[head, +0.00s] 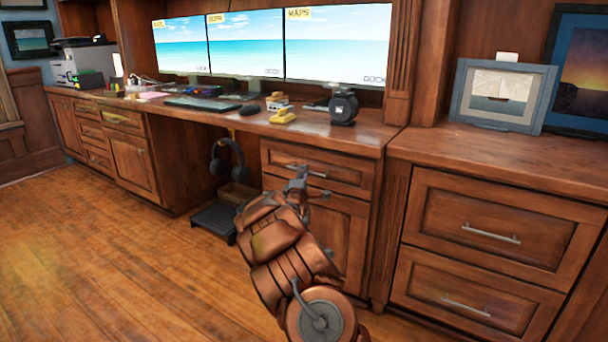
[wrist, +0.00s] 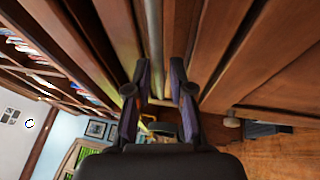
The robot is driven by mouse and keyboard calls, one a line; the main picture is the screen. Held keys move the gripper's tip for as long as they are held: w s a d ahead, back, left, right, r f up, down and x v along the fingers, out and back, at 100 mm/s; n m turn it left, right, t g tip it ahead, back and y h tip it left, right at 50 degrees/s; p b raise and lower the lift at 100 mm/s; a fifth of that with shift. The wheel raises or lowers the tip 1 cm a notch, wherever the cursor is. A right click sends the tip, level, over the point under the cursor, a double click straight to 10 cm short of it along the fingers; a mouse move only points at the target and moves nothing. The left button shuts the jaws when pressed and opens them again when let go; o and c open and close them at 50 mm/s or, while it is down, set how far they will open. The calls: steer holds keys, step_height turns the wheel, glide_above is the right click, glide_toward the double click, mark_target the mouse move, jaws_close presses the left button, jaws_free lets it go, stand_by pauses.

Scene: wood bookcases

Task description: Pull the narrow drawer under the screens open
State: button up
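The narrow wooden drawer (head: 338,174) is at the top of the desk's right cabinet, below and to the right of the screens. Its front looks flush with the cabinet. Its metal bar handle (head: 316,172) is partly hidden by my gripper (head: 297,182), which is right in front of the handle's left part. In the wrist view my gripper's two dark fingers (wrist: 156,85) stand apart. A grey bar, which looks like the handle (wrist: 154,40), runs between them with a gap on each side. I cannot tell whether either finger touches it.
A cabinet door (head: 335,232) with a knob is below the drawer. Headphones (head: 228,158) hang in the open knee space to the left. A cabinet with two wider drawers (head: 490,238) stands to the right. The wooden floor (head: 130,260) in front is clear.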

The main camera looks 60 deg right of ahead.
steer(key=shift+x, duration=0.9)
jaws_close()
